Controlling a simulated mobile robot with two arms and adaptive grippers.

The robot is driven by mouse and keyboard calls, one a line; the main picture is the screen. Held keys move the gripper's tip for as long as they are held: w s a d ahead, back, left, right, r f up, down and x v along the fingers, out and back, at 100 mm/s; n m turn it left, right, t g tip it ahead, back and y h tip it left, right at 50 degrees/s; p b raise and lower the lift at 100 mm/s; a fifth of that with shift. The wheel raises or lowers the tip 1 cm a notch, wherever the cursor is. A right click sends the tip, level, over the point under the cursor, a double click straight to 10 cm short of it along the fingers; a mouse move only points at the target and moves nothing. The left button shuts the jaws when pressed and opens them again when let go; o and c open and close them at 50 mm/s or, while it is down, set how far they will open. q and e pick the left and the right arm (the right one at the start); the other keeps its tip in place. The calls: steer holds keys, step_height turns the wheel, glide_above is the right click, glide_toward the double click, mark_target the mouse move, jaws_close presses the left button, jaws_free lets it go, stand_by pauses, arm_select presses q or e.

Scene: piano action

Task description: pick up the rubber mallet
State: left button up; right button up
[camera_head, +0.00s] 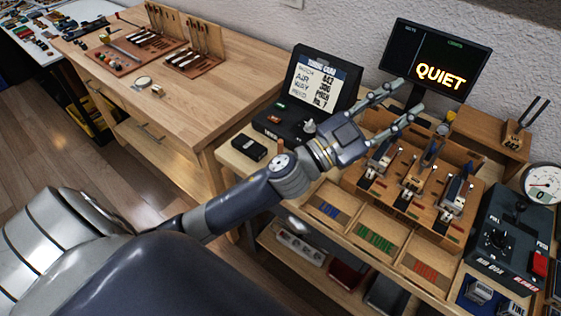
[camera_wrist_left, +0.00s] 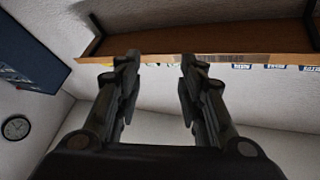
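I cannot make out a rubber mallet in either view. My left gripper (camera_head: 402,98) is raised over the workbench, in front of the monitor, with its two fingers spread and nothing between them. In the left wrist view my left gripper (camera_wrist_left: 160,60) also shows open and empty, pointing up toward a wooden shelf (camera_wrist_left: 215,43) on the wall. My right gripper is not in view.
Below my left arm are a wooden piano action stand (camera_head: 385,190), trays of coloured strips (camera_head: 375,237) and a control box (camera_head: 500,235). A tuning display (camera_head: 318,85) stands beside the arm. The left wooden bench (camera_head: 215,95) holds tool racks (camera_head: 150,50) and has free room.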

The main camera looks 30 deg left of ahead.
arm_select(q)
steer(key=s+d+r+m+g+h, duration=0.2)
steer(key=d+m+g+h, duration=0.4)
steer(key=m+g+h, duration=0.15)
steer(key=m+g+y, duration=0.2)
steer(key=g+y, duration=1)
steer(key=y, duration=0.7)
glide_above(280, 147)
step_height(280, 147, down, 15)
steer(key=shift+a+f+n, duration=0.15)
steer(key=shift+f+n, duration=0.1)
steer(key=shift+f, duration=0.05)
step_height(280, 147, down, 5)
steer(key=shift+r+p, duration=0.2)
steer(key=shift+p, duration=0.4)
steer(key=shift+w+f+p, duration=0.15)
steer(key=shift+f+p, duration=0.25)
steer(key=shift+f, duration=0.2)
steer(key=f, duration=0.1)
steer(key=f+p, duration=0.1)
steer(key=f, duration=0.1)
steer(key=shift+w+f, duration=0.2)
steer(key=shift+f, duration=0.45)
